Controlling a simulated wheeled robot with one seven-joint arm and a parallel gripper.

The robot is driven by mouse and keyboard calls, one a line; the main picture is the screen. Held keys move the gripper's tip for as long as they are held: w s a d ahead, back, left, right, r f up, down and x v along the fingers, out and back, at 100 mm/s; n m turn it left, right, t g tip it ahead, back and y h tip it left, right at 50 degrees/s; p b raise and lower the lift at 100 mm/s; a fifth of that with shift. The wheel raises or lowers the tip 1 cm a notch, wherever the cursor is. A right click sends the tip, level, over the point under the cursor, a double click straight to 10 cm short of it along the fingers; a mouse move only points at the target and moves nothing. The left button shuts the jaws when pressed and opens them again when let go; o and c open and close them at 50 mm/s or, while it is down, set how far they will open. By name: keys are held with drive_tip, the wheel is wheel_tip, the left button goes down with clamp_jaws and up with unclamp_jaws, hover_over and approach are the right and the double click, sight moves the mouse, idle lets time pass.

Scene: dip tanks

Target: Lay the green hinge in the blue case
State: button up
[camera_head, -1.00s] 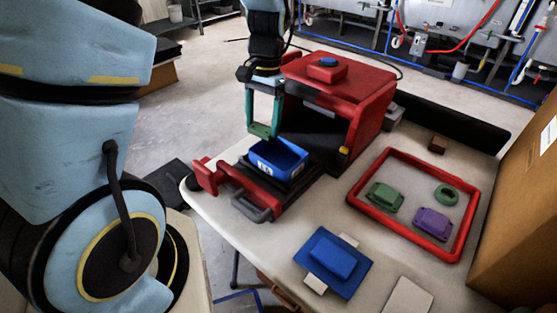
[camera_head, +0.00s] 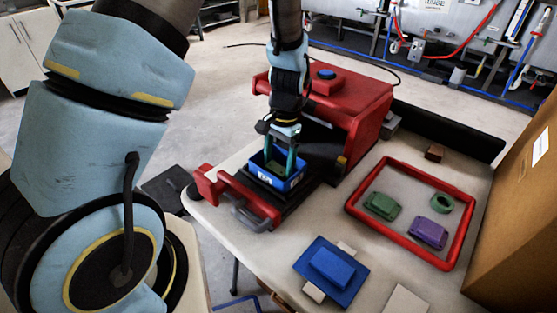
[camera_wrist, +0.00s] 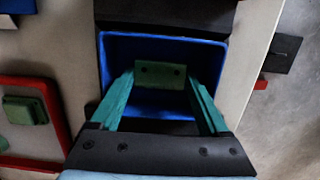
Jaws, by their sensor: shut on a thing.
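The blue case (camera_head: 289,183) is an open-topped box on the black drawer plate in front of the red machine. It also shows in the wrist view (camera_wrist: 215,65). My gripper (camera_head: 279,165) points down into the case from above. In the wrist view my gripper (camera_wrist: 161,82) has its two teal fingers shut on the green hinge (camera_wrist: 160,72), a flat plate with small dark holes. The hinge is inside the outline of the case opening. I cannot tell whether it touches the case floor. In the head view the case wall and my fingers hide the hinge.
The red machine (camera_head: 362,108) stands right behind the case. A red-rimmed tray (camera_head: 352,203) at the right holds a green block (camera_head: 383,205), a green ring (camera_head: 440,203) and a purple block (camera_head: 430,232). A blue block on a plate (camera_head: 333,268) lies in front.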

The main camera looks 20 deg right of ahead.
drive_tip(key=shift+f, duration=0.2)
drive_tip(key=o, duration=1.4)
drive_tip(key=shift+o, duration=0.2)
wheel_tip(320, 180, up, 12)
drive_tip(key=d+b, duration=0.1)
drive_tip(key=b, duration=0.1)
drive_tip(key=shift+w+d, duration=0.25)
drive_tip(key=shift+w, duration=0.2)
drive_tip(key=a+r+n+t+h, duration=0.1)
drive_tip(key=a+n, duration=1)
drive_tip(key=a, duration=1.6)
drive_tip(key=shift+r+t+h, duration=0.4)
drive_tip(key=shift+r+t, duration=0.3)
drive_tip(key=shift+r, duration=0.05)
drive_tip(key=shift+w+a, duration=0.1)
